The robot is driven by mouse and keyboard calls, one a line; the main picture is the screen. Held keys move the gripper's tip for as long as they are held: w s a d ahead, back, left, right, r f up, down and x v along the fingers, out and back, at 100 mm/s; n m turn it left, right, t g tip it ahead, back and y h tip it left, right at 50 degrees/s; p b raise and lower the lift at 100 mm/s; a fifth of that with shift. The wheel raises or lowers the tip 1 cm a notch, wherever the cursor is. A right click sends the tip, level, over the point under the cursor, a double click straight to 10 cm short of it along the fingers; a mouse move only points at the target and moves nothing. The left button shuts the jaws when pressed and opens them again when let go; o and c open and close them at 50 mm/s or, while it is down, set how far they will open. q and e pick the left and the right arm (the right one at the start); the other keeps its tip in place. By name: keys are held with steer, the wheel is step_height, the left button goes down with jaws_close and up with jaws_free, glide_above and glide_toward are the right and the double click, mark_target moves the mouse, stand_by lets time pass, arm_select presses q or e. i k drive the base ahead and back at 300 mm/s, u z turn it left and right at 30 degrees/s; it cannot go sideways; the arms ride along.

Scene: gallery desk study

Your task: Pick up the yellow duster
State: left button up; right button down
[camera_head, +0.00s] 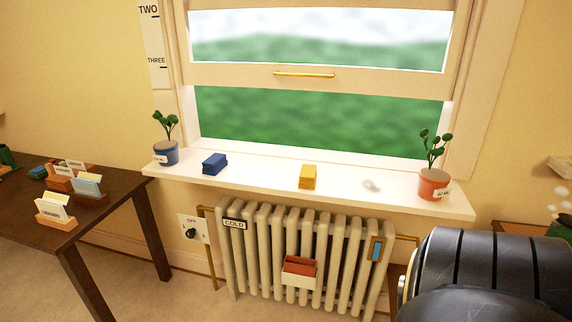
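The yellow duster (308,177) is a small folded block on the white windowsill (260,181), near the middle. A blue folded cloth (214,163) lies to its left on the same sill. A dark, rounded part of my own arm fills the lower right corner. Neither of my grippers shows in the head view, so I cannot see whether they are open or shut.
A blue pot plant (166,153) stands at the sill's left end and a red pot plant (433,184) at its right. A radiator (260,250) is below the sill. A dark table (100,205) with card holders stands left. The window (310,110) is partly raised.

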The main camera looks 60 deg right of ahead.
mark_target(309, 176)
steer(key=z, duration=0.7)
steer(key=i, duration=1.55)
steer(key=z, duration=1.25)
